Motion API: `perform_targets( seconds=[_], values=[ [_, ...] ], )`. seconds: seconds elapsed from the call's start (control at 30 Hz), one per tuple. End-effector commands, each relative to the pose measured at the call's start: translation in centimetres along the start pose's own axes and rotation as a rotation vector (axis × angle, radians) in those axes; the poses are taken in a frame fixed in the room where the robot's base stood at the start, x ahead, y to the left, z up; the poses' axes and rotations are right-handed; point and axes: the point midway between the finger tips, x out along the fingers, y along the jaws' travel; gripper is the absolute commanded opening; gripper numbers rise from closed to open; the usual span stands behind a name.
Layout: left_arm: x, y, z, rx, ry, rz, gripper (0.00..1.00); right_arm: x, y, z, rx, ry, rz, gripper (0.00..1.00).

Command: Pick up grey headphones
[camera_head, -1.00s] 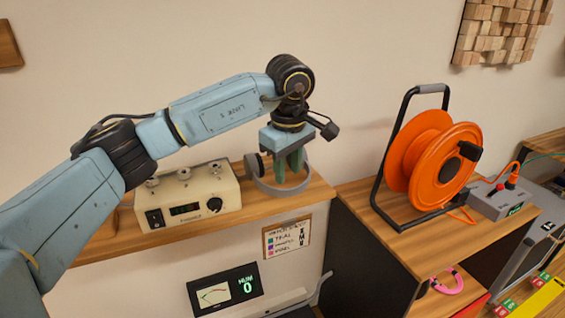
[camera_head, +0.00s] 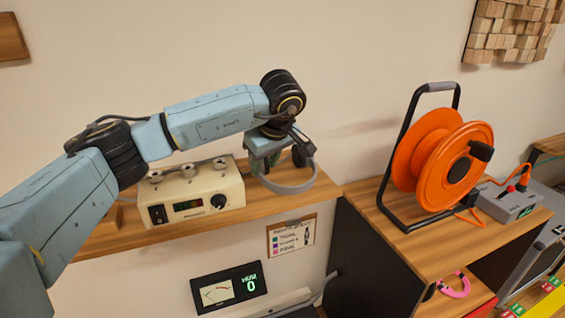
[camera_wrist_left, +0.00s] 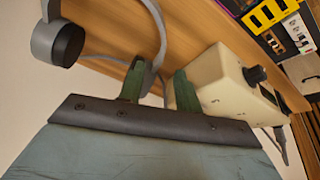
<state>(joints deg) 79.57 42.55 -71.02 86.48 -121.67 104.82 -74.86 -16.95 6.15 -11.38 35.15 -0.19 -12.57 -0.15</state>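The grey headphones (camera_head: 287,187) are at the right end of the wooden shelf in the head view. Their grey band curves below and to the right of my left gripper (camera_head: 266,163), and a dark ear cup (camera_head: 301,155) shows at its right. In the left wrist view a dark ear cup (camera_wrist_left: 66,43) is at the upper left, and the band runs down to the green fingers of my left gripper (camera_wrist_left: 160,88). The fingers are a little apart and appear closed around part of the headphones; the exact contact is partly hidden. My right gripper is out of view.
A cream device (camera_head: 190,198) with knobs stands close left of the gripper on the wooden shelf (camera_head: 150,235). An orange cable reel (camera_head: 440,160) stands on the cabinet at right. The wall (camera_head: 360,60) is close behind; the space between shelf and reel is clear.

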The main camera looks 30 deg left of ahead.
Motion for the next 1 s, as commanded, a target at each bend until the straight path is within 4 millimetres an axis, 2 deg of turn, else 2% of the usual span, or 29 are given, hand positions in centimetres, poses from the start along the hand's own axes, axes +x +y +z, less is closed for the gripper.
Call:
perform_targets(
  seconds=[0.23,0.47,0.5,0.77,1.0],
  values=[
    [3.8,0.0,0.0,0.000,-0.001,-0.003,0.34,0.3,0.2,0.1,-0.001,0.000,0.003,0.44],
    [4.2,0.1,0.0,0.000,0.000,0.000,0.34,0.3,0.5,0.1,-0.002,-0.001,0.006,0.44],
    [4.2,0.1,0.0,0.000,0.000,0.000,0.33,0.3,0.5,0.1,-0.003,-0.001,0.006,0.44],
    [4.2,0.1,0.0,0.000,-0.001,0.000,0.00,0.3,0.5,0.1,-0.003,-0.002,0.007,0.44],
    [4.2,0.1,0.0,0.000,0.000,0.000,0.00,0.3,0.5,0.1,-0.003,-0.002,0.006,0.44]
  ],
)
